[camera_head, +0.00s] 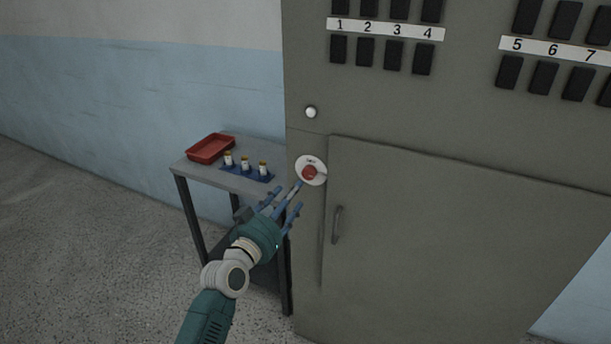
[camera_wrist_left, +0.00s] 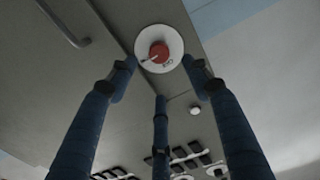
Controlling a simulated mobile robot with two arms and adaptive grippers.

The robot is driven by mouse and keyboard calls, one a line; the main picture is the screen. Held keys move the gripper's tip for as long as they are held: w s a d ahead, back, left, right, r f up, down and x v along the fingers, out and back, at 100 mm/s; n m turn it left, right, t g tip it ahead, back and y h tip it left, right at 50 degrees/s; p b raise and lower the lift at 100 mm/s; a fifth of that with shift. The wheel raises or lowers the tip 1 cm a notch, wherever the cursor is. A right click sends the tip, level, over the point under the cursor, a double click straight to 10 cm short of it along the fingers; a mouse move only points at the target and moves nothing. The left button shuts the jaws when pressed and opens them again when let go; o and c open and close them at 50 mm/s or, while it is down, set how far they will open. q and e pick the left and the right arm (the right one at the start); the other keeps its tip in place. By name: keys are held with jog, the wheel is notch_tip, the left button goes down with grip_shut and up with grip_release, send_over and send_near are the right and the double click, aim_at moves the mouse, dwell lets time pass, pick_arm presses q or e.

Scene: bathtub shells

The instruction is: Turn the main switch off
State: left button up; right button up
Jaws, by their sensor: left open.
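The main switch is a red knob (camera_head: 309,172) on a round white plate (camera_head: 312,160), set on the grey-green cabinet (camera_head: 430,220) left of its door. The knob also shows in the left wrist view (camera_wrist_left: 159,52), with a handle or pointer toward the plate's edge and small lettering on the plate that I cannot read surely. My left gripper (camera_head: 286,198) is in front of and just below the switch. Its blue fingers (camera_wrist_left: 160,90) are spread open around the view of the knob, with nothing between them. Contact with the knob does not show. My right gripper is not in view.
A small table (camera_head: 222,177) stands left of the cabinet with a red tray (camera_head: 211,148) and several small bottles in a blue rack (camera_head: 247,172). A door handle (camera_head: 337,224) is right of my gripper. A white round button (camera_head: 311,112) is above the switch.

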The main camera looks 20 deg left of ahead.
aim_at(307, 175)
pick_arm(q)
jog(key=w+p, duration=0.1)
jog(key=w, duration=0.9)
jog(key=shift+f, duration=0.1)
jog(key=c, duration=1.2)
